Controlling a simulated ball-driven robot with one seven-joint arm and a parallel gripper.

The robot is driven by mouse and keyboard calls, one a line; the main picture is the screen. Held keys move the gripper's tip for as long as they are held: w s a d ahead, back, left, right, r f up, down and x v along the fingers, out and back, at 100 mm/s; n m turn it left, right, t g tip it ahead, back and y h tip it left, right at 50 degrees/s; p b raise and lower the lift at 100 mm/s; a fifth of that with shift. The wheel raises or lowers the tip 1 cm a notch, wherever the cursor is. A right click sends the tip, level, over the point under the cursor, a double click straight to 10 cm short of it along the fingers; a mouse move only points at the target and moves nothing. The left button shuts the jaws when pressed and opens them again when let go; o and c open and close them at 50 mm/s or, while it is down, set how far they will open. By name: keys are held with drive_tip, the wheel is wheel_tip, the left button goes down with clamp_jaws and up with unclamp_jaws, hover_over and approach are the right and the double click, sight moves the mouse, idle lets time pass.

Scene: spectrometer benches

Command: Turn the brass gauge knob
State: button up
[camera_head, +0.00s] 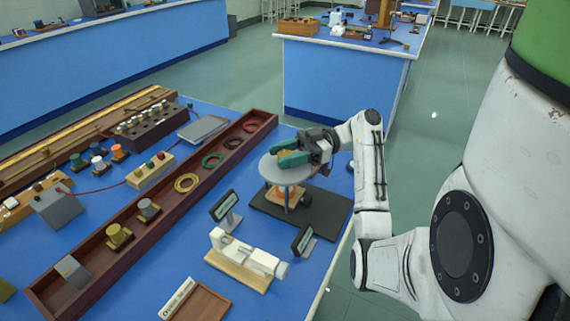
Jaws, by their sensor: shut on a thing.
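My gripper (285,153) is at the right of the near bench, over a round grey disc (268,174). Its green fingers are shut on a small brass-orange thing, of which only a sliver shows between them. I cannot tell for certain whether this is the gauge knob, because the fingers hide most of it. The disc stands on a post above a black base (325,207), with an orange part (272,199) under it.
A long wooden tray (83,247) holds rings and brass-coloured pieces. Two small display stands (225,208) (303,241), a white device on a wooden base (246,256) and a small brown tray (204,303) stand nearby. A second blue bench (340,84) is behind, across open floor.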

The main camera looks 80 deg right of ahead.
drive_tip(key=shift+d+f+n+g+y+b, duration=0.2)
drive_tip(key=shift+n+g+y+b, duration=0.15)
drive_tip(key=shift+b, duration=0.75)
drive_tip(key=n+g+y+b, duration=0.1)
drive_tip(key=b, duration=0.2)
drive_tip(key=shift+b, duration=0.35)
drive_tip(key=shift+n+g+y+b, duration=0.25)
drive_tip(key=shift+g+y+b, duration=0.1)
drive_tip(key=shift+b, duration=0.25)
drive_tip(key=shift+a+r+n+g+y+b, duration=0.2)
drive_tip(key=shift+n+g+y+b, duration=0.5)
drive_tip(key=shift+b, duration=1)
drive_tip(key=o, duration=0.9)
drive_tip(key=shift+o, duration=0.2)
drive_tip(key=shift+d, duration=0.1)
drive_tip(key=b+v, duration=0.4)
drive_tip(key=v, duration=0.6)
drive_tip(key=shift+s+d, duration=0.25)
drive_tip(key=shift+d, duration=0.05)
